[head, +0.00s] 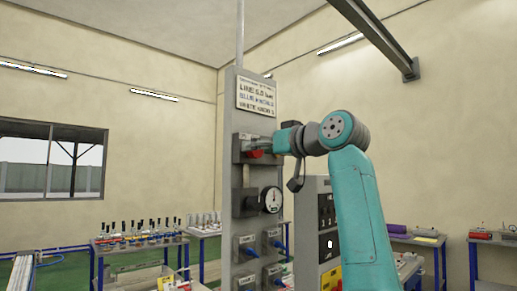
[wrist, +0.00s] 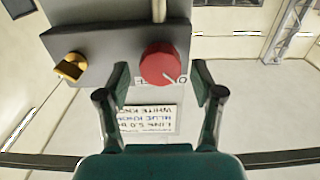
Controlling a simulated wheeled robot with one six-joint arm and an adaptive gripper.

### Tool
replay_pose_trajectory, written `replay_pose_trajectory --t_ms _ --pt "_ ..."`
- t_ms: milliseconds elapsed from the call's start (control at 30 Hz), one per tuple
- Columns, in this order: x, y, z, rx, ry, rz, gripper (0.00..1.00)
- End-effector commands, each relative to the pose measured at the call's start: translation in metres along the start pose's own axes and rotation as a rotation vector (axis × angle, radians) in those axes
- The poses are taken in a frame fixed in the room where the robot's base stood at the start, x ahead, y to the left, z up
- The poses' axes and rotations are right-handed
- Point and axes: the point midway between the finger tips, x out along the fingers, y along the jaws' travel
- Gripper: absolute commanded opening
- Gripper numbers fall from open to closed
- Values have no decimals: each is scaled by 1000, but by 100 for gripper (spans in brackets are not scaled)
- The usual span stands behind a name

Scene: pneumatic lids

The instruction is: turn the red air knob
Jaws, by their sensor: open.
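The red air knob (wrist: 163,65) sits on a grey block (wrist: 100,50) and shows a round face in the wrist view. In the head view its red edge (head: 254,154) shows on the upper block of the grey column, partly covered by my gripper (head: 264,145). My gripper (wrist: 157,78) is open, one finger on each side of the red knob as seen from the wrist. The fingers look apart from the knob; how far its face is from the fingertips is hard to tell.
A yellow brass fitting (wrist: 71,67) is on the same block. Below on the column are a round gauge (head: 272,199) and several blue-handled valves (head: 247,246). A lettered sign (head: 257,97) is above. A grey cabinet (head: 318,230) stands close to the right of the column.

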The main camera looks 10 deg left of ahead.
Motion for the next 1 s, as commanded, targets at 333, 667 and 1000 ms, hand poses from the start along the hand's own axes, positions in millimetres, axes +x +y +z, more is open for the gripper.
replay_pose_trajectory --t_ms 333,667,1000 --pt "9 0 0 0 0 0 67" --pt "8 0 0 0 0 0 7" --pt "8 0 0 42 0 0 7"
